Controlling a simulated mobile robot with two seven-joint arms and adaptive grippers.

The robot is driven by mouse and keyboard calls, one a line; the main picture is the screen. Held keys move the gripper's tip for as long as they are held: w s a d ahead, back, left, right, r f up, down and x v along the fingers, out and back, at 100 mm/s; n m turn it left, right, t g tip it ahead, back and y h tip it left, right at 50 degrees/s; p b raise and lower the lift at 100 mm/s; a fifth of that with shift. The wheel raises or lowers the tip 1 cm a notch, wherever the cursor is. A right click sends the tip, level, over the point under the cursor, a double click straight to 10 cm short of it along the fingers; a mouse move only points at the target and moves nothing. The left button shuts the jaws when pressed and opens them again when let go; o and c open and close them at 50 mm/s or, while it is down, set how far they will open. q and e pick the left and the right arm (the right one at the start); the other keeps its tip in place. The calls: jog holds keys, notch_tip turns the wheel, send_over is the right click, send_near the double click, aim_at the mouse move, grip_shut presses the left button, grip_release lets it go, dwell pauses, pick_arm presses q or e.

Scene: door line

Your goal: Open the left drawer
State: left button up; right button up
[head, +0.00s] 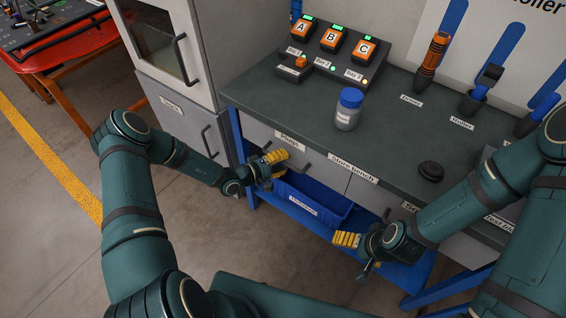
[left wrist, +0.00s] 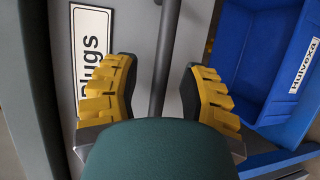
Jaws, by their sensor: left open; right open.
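The left drawer (head: 262,133) is a light grey front under the bench's left part, with a white "Plugs" label (head: 289,141). In the left wrist view its grey front (left wrist: 128,28) and label (left wrist: 90,55) are close. Its dark bar handle (left wrist: 167,50) runs between the fingers of my left gripper (left wrist: 160,95). The fingers are open on either side of the bar, with gaps visible. The drawer looks shut. In the head view my left gripper (head: 276,164) is at the drawer front and partly hides it. My right gripper (head: 349,240) is open and empty, low before the bench.
A blue bin (head: 300,205) sits below the drawers, just under my left gripper. The dark bench top (head: 300,105) holds a blue-lidded jar (head: 348,109), a black disc (head: 430,171), a charger with several batteries and tools in holders. A grey cabinet (head: 165,50) stands left.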

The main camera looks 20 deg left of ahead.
pick_arm(q)
jog(key=shift+w+d, duration=0.1)
jog(key=shift+c, duration=0.3)
grip_shut()
jog(key=s+a+p, duration=0.3)
jog(key=s+a, duration=0.1)
jog(key=s, duration=0.7)
jog(key=s+a+p, duration=0.4)
jog(key=s, duration=0.7)
jog(key=shift+s, duration=0.25)
jog(key=shift+o, duration=0.3)
grip_release()
